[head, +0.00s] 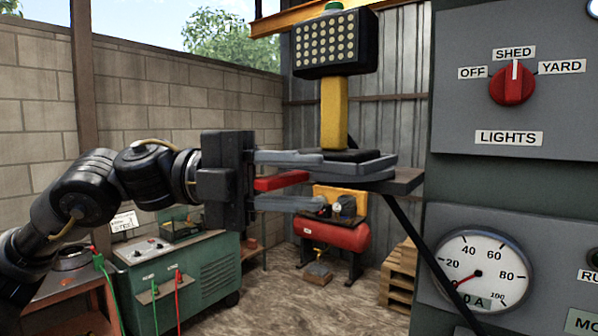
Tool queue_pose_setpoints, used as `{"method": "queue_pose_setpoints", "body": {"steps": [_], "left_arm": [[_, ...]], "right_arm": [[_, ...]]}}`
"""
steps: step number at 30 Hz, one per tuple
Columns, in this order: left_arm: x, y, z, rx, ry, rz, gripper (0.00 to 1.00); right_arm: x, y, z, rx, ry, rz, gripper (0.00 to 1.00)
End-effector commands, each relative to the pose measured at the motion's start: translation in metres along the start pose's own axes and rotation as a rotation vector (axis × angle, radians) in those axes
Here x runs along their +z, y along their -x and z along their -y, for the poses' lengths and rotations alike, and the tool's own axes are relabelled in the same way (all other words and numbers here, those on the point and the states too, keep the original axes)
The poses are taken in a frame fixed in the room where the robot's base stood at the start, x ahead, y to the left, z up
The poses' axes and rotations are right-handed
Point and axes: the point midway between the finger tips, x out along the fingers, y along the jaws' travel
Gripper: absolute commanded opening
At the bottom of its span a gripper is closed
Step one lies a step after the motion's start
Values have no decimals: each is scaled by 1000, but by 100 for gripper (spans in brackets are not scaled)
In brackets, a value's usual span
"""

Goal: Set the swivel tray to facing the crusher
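The swivel tray (375,167) is a flat grey plate on a dark bracket shelf (404,182) in the middle of the head view. A work lamp (336,45) with a yellow post and a black base stands on it. A red tab (282,181) sticks out to the left at tray height, and looks like the tray's handle. My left gripper (318,181) comes in from the left with its two grey fingers apart, one above and one below the red tab. Gaps show between the tab and both fingers. The crusher cannot be made out. My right gripper is not in view.
A grey panel with a red LIGHTS knob (512,83), pointing at SHED, and a gauge (481,270) is close on the right. A green welder (180,270) stands lower left. A red compressor (333,236) and a pallet (402,270) stand behind on the floor.

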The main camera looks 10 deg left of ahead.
Motion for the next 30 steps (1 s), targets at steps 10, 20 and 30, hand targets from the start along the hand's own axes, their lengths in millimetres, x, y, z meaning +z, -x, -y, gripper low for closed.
{"method": "queue_pose_setpoints", "body": {"steps": [10, 20, 30], "left_arm": [[0, 0, 0, 0, 0, -1, 13], [0, 0, 0, 0, 0, -1, 0], [0, -12, -1, 1, 0, 12, 0]], "right_arm": [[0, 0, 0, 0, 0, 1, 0], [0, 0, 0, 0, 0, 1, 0], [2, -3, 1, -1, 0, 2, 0]]}}
